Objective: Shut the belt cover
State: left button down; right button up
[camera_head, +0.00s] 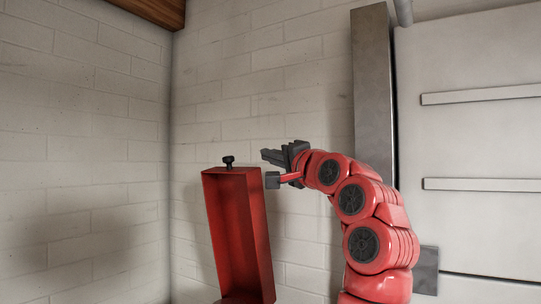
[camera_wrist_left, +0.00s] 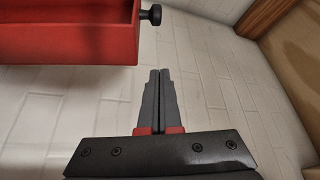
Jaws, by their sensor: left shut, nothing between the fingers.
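The belt cover is a red, open-faced box (camera_head: 237,234) standing raised and tilted slightly, with its hollow side facing my head camera. A black knob (camera_head: 229,161) sticks up from its top edge. In the left wrist view the red cover (camera_wrist_left: 70,35) fills the upper left, with the black knob (camera_wrist_left: 151,14) at its right end. My left gripper (camera_head: 266,156) is just right of the knob, about level with the cover's top. Its fingers (camera_wrist_left: 160,75) are shut together, empty, and apart from the knob and cover. My right gripper is not in view.
A pale brick wall (camera_head: 270,105) stands close behind the cover and my gripper. A grey metal post (camera_head: 372,85) and a white panel door (camera_head: 480,145) with horizontal bars are at the right. A wooden beam (camera_head: 155,8) is at the top. Space left of the cover looks clear.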

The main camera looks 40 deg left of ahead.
aim_at(242, 169)
pick_arm(q)
jog(key=a+p, duration=0.1)
jog(key=a, duration=0.3)
jog(key=a+p, duration=0.1)
jog(key=a, duration=0.2)
jog(key=shift+w+r+p, duration=0.2)
jog(key=shift+r+p, duration=0.1)
jog(key=shift+p, duration=0.05)
jog(key=shift+s+p, duration=0.5)
jog(key=shift+s, duration=0.05)
jog(key=shift+s+a+f, duration=0.1)
jog(key=shift+s+f, duration=0.25)
